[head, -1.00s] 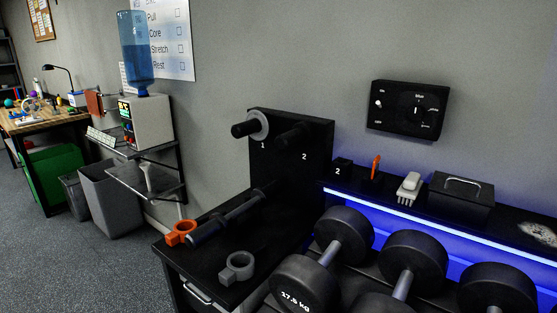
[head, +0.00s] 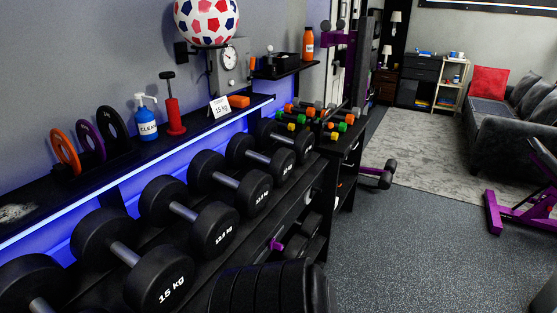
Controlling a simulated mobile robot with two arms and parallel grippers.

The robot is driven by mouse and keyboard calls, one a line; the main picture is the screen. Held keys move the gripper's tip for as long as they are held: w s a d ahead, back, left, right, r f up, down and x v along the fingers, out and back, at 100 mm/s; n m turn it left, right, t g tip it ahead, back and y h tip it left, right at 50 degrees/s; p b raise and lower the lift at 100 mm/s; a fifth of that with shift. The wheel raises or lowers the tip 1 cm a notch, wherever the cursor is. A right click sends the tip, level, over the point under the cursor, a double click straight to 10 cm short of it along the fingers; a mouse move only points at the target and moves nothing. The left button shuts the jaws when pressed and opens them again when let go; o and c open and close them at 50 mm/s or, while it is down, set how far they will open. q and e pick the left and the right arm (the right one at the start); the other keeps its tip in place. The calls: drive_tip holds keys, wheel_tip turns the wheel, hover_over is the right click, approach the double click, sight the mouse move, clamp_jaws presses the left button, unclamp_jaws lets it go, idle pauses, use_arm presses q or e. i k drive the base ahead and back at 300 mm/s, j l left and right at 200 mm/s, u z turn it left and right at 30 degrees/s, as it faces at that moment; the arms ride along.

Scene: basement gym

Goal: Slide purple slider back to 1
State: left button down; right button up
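A purple bracket-like part (head: 336,38) sits on a tall upright rack at the back, just right of the shelf with the orange bottle. It may be the purple slider, but it is small and far off, and I cannot read any number beside it. Neither of my grippers shows in the head view.
A rack of black dumbbells (head: 162,287) runs along the left wall under a ledge (head: 195,131) with a blue bottle (head: 147,117) and coloured discs. A purple bench (head: 520,212) stands at the right. A dark ribbed object (head: 265,290) fills the bottom middle. The floor (head: 405,250) is open.

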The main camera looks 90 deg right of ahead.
sight(273, 245)
drive_tip(key=z, duration=2.7)
